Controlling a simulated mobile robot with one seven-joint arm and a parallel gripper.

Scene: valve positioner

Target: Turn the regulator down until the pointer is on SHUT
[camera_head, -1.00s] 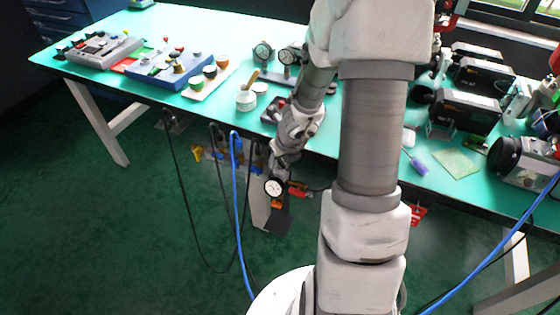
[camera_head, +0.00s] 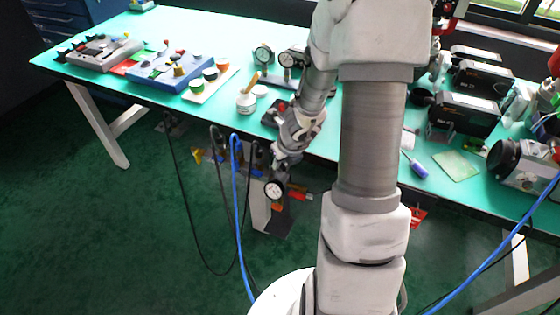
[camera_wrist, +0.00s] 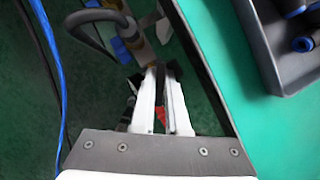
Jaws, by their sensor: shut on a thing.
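A round white-faced gauge (camera_head: 274,190) with a dark rim sits below the front edge of the bench in the head view, beside a pale upright plate (camera_head: 259,212). Its markings and needle are too small to read. My gripper (camera_wrist: 158,72) reaches down over the bench edge, just above the gauge. In the wrist view its two pale fingers are close together, with a dark narrow part between them. They are shut on what appears to be the regulator's knob, mostly hidden by the fingers. I cannot make out the pointer or the SHUT mark.
The green bench (camera_head: 225,115) runs just behind my wrist, with a dark tray (camera_wrist: 275,50) near its edge. Blue hose (camera_head: 238,190) and black cables hang left of the gauge. Red and orange fittings lie right of it. The floor in front is clear.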

